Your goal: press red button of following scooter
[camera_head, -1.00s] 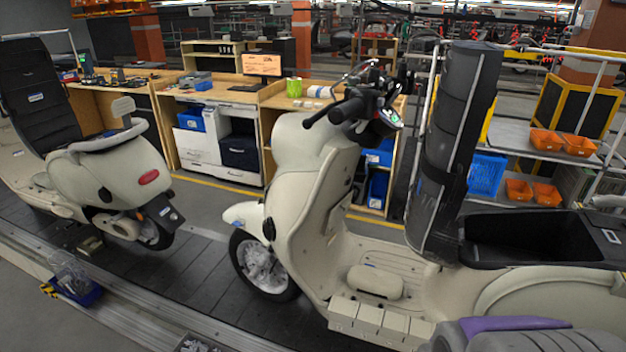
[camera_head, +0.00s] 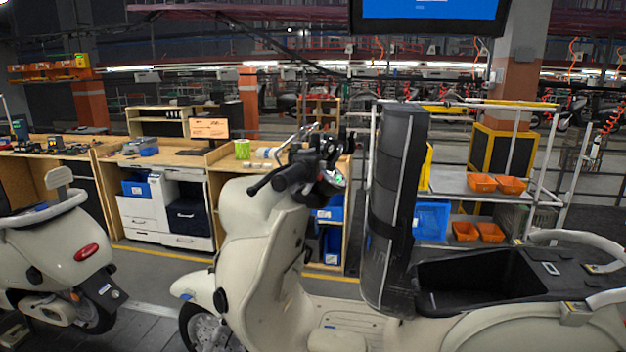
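A cream scooter (camera_head: 262,240) fills the centre and right, its front toward the left. Its dark handlebar (camera_head: 300,170) carries a small lit display (camera_head: 333,178) on the right end. My gripper is not in view.
A tall black seat panel (camera_head: 396,190) stands upright behind the handlebar, beside an open black storage well (camera_head: 470,278). Wooden workbenches (camera_head: 225,160) and a cart with orange bins (camera_head: 482,184) stand behind. Dark slat floor (camera_head: 150,325) lies between the scooters.

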